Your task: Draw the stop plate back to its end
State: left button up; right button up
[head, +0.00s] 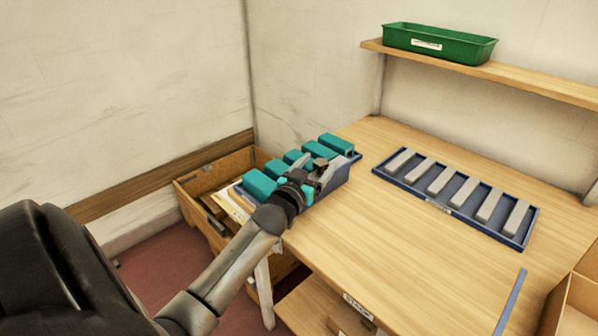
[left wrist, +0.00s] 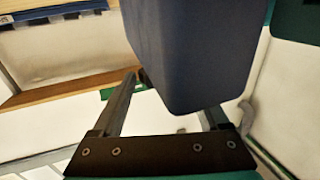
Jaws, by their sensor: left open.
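My left gripper (head: 312,173) is open at the left edge of the table, over a blue rack (head: 337,178) with several teal blocks (head: 260,185) in a row. In the left wrist view, a blue-grey body (left wrist: 195,50) with rounded edges lies between or just beyond my two fingers (left wrist: 165,108); I cannot tell whether they touch it. I cannot pick out the stop plate for certain; my gripper and forearm hide part of the rack. My right gripper is not in view.
A blue tray (head: 432,203) with several grey bars lies on the wooden table (head: 365,240). A green bin (head: 440,43) stands on the wall shelf (head: 520,78). The front middle of the table is clear.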

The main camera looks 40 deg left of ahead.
pick_arm(q)
jog(key=p+v, duration=0.2)
jog(key=v, duration=1.2)
jog(key=shift+s, duration=0.1)
dwell(0.6)
